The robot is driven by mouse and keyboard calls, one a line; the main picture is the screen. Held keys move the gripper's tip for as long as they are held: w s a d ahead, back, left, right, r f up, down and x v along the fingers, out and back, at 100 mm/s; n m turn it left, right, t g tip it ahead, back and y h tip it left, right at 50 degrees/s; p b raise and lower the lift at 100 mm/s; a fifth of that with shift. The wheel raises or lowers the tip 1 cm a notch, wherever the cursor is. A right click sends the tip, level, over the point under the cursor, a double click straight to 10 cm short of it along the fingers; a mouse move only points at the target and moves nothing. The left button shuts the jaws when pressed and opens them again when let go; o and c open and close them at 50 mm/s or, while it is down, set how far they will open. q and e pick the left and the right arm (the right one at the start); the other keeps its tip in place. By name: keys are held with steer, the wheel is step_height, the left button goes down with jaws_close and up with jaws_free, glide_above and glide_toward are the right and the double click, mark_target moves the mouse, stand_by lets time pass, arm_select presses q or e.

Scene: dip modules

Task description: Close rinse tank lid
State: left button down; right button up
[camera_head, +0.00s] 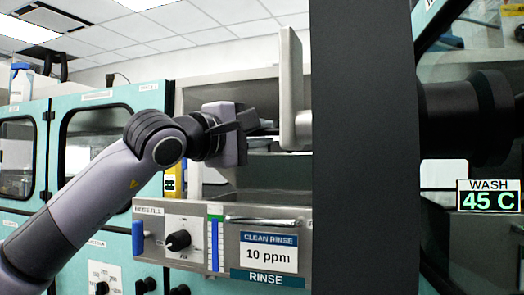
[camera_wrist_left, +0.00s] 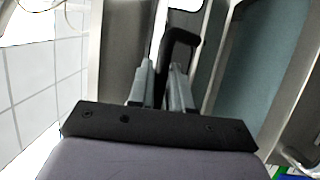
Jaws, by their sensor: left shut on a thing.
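The rinse tank (camera_head: 265,212) has a front panel marked CLEAN RINSE, 10 ppm and RINSE. Above it, a pale panel that looks like the lid (camera_head: 291,75) stands upright, seen nearly edge-on. My left gripper (camera_head: 262,126) reaches in from the left above the tank, beside this panel. In the left wrist view its two grey fingers (camera_wrist_left: 164,88) are shut on a black handle (camera_wrist_left: 181,38), which rises between them. The handle's join to the lid is hidden. My right gripper is not in view.
A wide dark upright (camera_head: 364,150) hides the tank's right side. Right of it are a dark cylindrical part (camera_head: 470,112) and a WASH 45 C display (camera_head: 489,195). A black knob (camera_head: 178,240) sits on the tank front. Teal cabinets (camera_head: 105,110) with windows stand at left.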

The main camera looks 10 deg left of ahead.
arm_select(q)
steer(key=f+b, duration=0.1)
steer(key=s+f+b, duration=0.1)
steer(key=f+b, duration=0.1)
steer(key=b, duration=0.1)
steer(key=shift+s+a+f, duration=0.2)
steer(key=shift+s+f, duration=0.05)
steer(key=f+b, duration=0.1)
steer(key=s+f+b, duration=0.1)
steer(key=b, duration=0.1)
steer(key=shift+a+f, duration=0.1)
steer(key=shift+f, duration=0.25)
steer(key=c, duration=1.1)
jaws_free()
